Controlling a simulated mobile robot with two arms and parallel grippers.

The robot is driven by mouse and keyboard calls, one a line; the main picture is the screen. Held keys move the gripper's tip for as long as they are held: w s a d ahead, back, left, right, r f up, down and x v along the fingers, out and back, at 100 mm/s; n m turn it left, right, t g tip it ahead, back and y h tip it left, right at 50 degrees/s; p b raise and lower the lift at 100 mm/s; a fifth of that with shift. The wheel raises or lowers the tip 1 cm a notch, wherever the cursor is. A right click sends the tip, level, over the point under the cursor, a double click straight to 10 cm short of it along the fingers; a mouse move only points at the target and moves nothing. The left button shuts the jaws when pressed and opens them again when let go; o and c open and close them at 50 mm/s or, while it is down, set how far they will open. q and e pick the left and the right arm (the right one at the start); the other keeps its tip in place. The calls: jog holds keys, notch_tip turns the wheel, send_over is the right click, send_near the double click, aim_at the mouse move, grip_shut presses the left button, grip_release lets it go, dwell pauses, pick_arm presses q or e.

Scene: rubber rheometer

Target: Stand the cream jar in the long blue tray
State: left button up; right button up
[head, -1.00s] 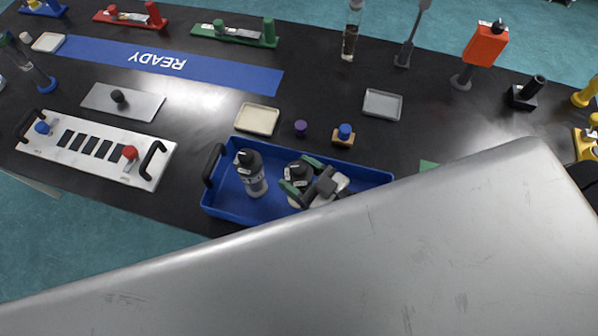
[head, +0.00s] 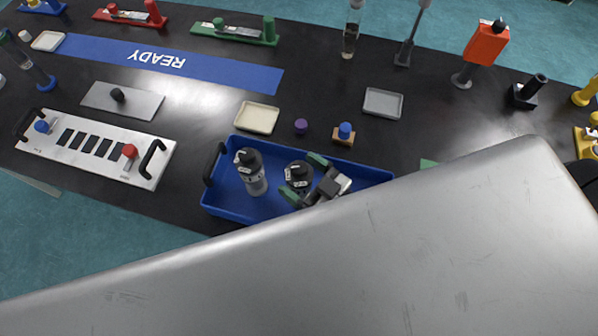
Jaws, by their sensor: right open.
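The long blue tray (head: 225,205) lies at the front middle of the table, its right part hidden behind my large grey arm link. A grey bottle with a black cap (head: 253,180) stands in its left part. My left gripper is not in view.
A cream dish (head: 257,118), a purple knob (head: 301,126), a blue-topped wooden block (head: 344,133) and a grey dish (head: 383,103) lie behind the tray. A white panel with handles (head: 95,148) is at left. A blue READY strip (head: 215,74) lies behind it.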

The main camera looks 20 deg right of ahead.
jog(key=b+v, duration=0.1)
jog(key=v, duration=0.4)
jog(key=shift+s+d+f, duration=0.15)
jog(key=shift+s+d, duration=0.05)
jog(key=shift+s, duration=0.1)
jog(key=shift+s+d+b, duration=0.3)
jog(key=shift+s, duration=0.1)
